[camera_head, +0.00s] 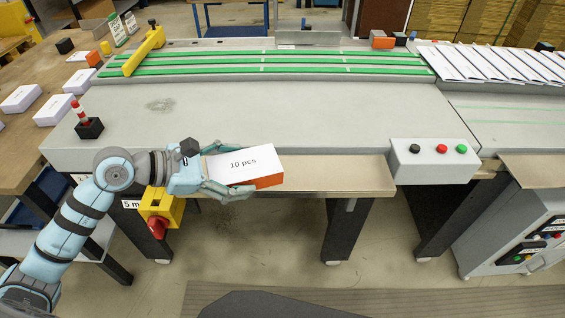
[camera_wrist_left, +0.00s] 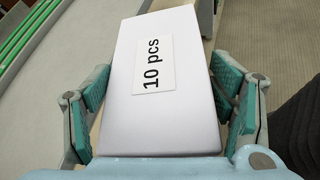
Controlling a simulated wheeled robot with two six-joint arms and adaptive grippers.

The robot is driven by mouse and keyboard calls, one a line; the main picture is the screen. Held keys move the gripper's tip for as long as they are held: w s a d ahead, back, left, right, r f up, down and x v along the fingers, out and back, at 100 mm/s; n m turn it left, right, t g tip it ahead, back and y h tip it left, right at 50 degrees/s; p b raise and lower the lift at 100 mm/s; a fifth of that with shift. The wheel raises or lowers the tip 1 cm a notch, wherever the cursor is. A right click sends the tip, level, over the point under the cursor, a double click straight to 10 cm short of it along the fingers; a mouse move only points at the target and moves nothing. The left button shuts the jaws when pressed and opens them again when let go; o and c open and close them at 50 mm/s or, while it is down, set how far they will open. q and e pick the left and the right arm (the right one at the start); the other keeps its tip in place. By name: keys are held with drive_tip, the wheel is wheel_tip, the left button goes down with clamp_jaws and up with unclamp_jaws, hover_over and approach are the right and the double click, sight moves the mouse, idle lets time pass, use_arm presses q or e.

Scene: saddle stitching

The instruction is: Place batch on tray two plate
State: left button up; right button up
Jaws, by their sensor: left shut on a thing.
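The batch (camera_head: 243,166) is a white block with a "10 pcs" label and an orange end face. My left gripper (camera_head: 222,169) is shut on the batch, with a finger along each long side. It holds the batch over the front ledge of the machine; whether it touches the ledge I cannot tell. In the left wrist view the batch (camera_wrist_left: 185,105) fills the middle between the two teal finger pads. No plate clearly marked as tray two shows. My right gripper is not in view.
A grey machine table (camera_head: 290,115) with green belts (camera_head: 260,62) lies behind. A button box (camera_head: 433,161) stands at the right. The grey tabletop is mostly clear.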

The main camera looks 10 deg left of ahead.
use_arm(q)
drive_tip(key=w+a+r+n, duration=0.1)
drive_tip(key=w+r, duration=0.2)
drive_tip(key=r, duration=0.2)
drive_tip(key=w+a+r, duration=0.1)
drive_tip(key=w+r, duration=0.2)
drive_tip(key=r, duration=0.3)
drive_tip(key=shift+t+y, duration=0.3)
wheel_tip(320, 180, down, 20)
drive_tip(key=shift+d+r+b, duration=0.15)
drive_tip(key=shift+r+b, duration=0.1)
drive_tip(key=shift+b, duration=0.5)
drive_tip(key=o, duration=2)
drive_tip(key=shift+c, duration=0.2)
drive_tip(key=p+v, duration=0.1)
drive_tip(key=v, duration=1.1)
